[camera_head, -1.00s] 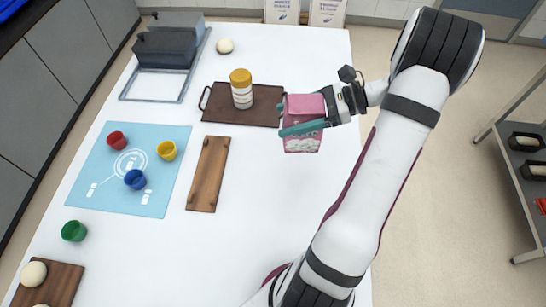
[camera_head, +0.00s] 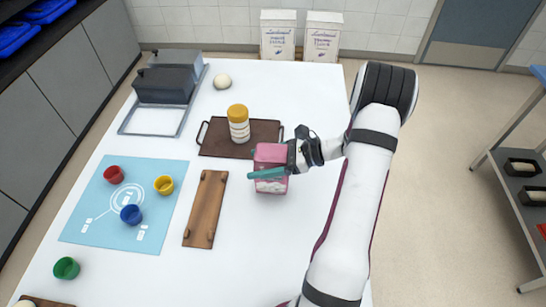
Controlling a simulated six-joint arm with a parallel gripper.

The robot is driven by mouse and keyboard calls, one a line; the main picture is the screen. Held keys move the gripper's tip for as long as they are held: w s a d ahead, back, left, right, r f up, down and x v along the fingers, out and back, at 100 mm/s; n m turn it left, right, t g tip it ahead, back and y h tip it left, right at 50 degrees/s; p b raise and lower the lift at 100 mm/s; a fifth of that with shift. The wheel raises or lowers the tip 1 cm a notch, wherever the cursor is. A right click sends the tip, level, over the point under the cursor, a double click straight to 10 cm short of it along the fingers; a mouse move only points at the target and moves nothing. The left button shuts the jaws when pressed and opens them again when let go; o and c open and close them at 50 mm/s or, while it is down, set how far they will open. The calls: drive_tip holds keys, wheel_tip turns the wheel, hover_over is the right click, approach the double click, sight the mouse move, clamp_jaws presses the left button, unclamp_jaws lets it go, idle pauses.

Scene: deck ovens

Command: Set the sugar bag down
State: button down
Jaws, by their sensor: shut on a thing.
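The sugar bag (camera_head: 271,158) is a pink bag with a white lower part, to the right of the wooden board. My gripper (camera_head: 266,165) comes in from the right and is shut on it, one teal finger lying across its near face. The bag is upright, in front of the right end of the brown tray. Whether its base touches the white table (camera_head: 270,240) I cannot tell.
The brown tray (camera_head: 215,146) carries a yellow-capped jar (camera_head: 239,124). A wooden board (camera_head: 205,209) lies left of the bag. A blue mat (camera_head: 92,225) holds red (camera_head: 114,174), yellow (camera_head: 164,185) and blue (camera_head: 131,215) cups. The table's front right is clear.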

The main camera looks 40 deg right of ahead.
drive_tip(key=shift+f, duration=1.45)
drive_tip(key=shift+f, duration=0.1)
unclamp_jaws()
drive_tip(key=v, duration=1.2)
